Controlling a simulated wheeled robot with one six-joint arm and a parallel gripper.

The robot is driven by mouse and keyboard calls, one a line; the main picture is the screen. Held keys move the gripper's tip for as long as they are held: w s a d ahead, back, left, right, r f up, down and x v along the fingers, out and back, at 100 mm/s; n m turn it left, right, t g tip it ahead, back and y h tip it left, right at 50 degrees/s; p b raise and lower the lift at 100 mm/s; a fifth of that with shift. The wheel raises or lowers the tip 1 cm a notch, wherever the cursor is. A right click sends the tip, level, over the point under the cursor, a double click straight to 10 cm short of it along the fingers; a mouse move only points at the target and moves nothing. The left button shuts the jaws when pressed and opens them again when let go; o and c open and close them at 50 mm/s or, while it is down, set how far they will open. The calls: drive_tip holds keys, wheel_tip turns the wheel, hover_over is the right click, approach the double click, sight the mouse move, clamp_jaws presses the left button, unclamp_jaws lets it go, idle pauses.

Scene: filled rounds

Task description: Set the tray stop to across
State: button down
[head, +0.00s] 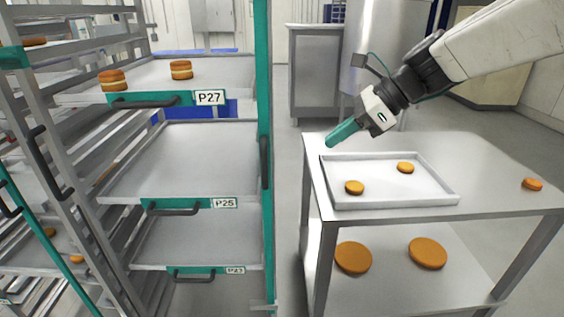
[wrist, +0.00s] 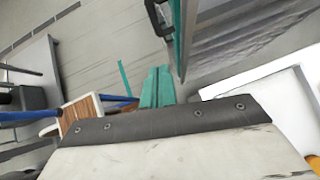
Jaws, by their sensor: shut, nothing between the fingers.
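A teal upright bar (head: 263,80) with a black handle (head: 264,160) runs along the right edge of the rack's front; it looks like the tray stop. It stands vertical beside the tray fronts, not across them. The bar also shows in the wrist view (wrist: 178,45), with a black handle (wrist: 154,16) near it. My gripper (head: 331,143) has teal fingers, shut and empty, right of the bar and apart from it, above the left back corner of the table. Its fingers show in the wrist view (wrist: 157,88).
The rack holds trays labelled P27 (head: 209,97), P25 (head: 224,203) and P23; two filled rounds (head: 181,70) stand on P27. A table (head: 480,160) at right bears a tray (head: 400,200) with two orange rounds, and a loose round (head: 532,184). Floor shows between rack and table.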

drive_tip(key=shift+f, duration=0.1)
drive_tip(key=a+r+x, duration=0.2)
drive_tip(key=x, duration=1)
drive_tip(key=shift+w+a+f, duration=0.2)
drive_tip(key=shift+w+a, duration=0.05)
